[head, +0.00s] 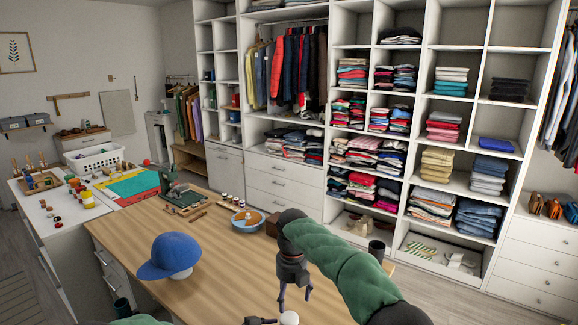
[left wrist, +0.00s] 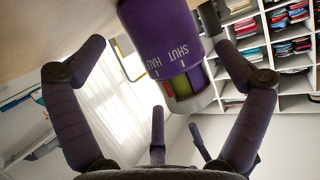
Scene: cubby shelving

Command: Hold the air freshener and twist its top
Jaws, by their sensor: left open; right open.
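The air freshener (left wrist: 160,35) is purple with "SHUT" and "HALF" lettering in the left wrist view. A pale grey collar with a green and purple window shows at one end. My left gripper (left wrist: 153,42) is open, its fingers on either side of it; I cannot tell whether they touch it. In the head view a white rounded piece (head: 289,318), probably the freshener's top, shows at the bottom edge; the rest is cut off. A dark finger of my left gripper (head: 262,321) is just left of it. My right gripper (head: 295,292) is open and empty, pointing down above the white piece.
A blue cap (head: 170,256) on a white form stands on the wooden table (head: 225,275). Further back are a green sewing machine (head: 172,186), a bowl (head: 247,219) and small jars. A dark cup (head: 376,249) stands at the right edge. The table middle is clear.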

